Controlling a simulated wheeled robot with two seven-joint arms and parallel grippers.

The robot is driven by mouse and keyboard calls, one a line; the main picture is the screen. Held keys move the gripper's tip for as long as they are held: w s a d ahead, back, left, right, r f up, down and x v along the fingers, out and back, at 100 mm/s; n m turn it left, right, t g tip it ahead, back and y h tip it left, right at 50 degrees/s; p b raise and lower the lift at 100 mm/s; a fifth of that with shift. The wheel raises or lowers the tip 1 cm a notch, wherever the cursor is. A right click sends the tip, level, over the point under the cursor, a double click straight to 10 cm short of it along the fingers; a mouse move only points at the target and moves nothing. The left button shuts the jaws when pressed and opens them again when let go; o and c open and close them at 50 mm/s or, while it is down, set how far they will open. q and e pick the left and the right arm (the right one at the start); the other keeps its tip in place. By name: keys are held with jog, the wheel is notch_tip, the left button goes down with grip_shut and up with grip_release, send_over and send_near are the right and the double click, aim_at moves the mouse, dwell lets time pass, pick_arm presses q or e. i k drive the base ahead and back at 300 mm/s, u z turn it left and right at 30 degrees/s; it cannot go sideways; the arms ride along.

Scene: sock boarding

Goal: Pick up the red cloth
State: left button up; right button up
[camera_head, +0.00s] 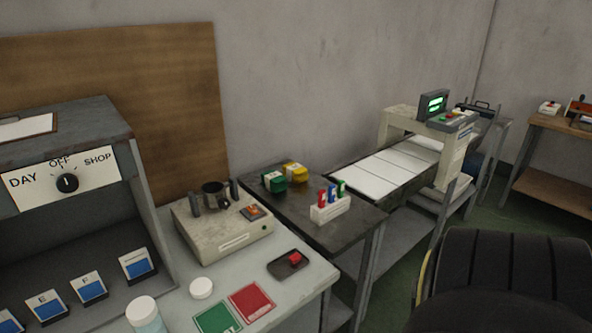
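A flat red square (252,303) with pale markings lies on the light table near its front edge, beside a green square (218,317). A small red item (295,258) sits on a dark tray (279,267) further right on the same table. It is too small to tell whether it is cloth, and nothing else in view is clearly a red cloth. Neither of my grippers is in view.
A beige machine (225,235) with a metal cup stands behind the tray. A white lid (201,288) and a jar (144,314) stand left of the squares. A dark side table (345,238) holds colored items. A black ribbed object (505,275) fills the lower right.

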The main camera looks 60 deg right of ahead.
aim_at(296, 257)
jog(key=z, duration=3.05)
jog(key=i, duration=1.45)
jog(key=u, duration=3.1)
